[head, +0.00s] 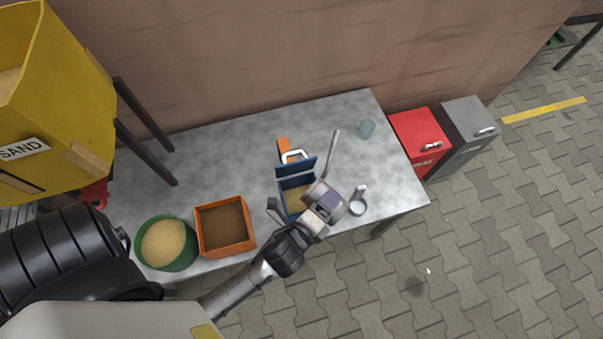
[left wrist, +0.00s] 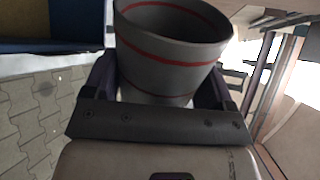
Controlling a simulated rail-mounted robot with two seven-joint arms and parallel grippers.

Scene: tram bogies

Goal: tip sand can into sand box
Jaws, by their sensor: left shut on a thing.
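A grey can with red stripes (left wrist: 175,48) is held between the dark fingers of my left gripper (head: 326,203). In the head view the can (head: 312,189) is beside and partly over the right side of a blue sand box (head: 288,208), and it looks tilted. The box's lid stands open at the back, and sand shows inside it. In the left wrist view the can's inside looks grey, with no sand visible in the part that shows. A blue edge (left wrist: 45,46) shows at upper left there. My right gripper is out of view.
An orange tray (head: 225,256) and a green tub of sand (head: 167,243) stand left on the metal table (head: 240,150). Red (head: 418,133) and grey bins (head: 468,128) stand beyond the table's right end.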

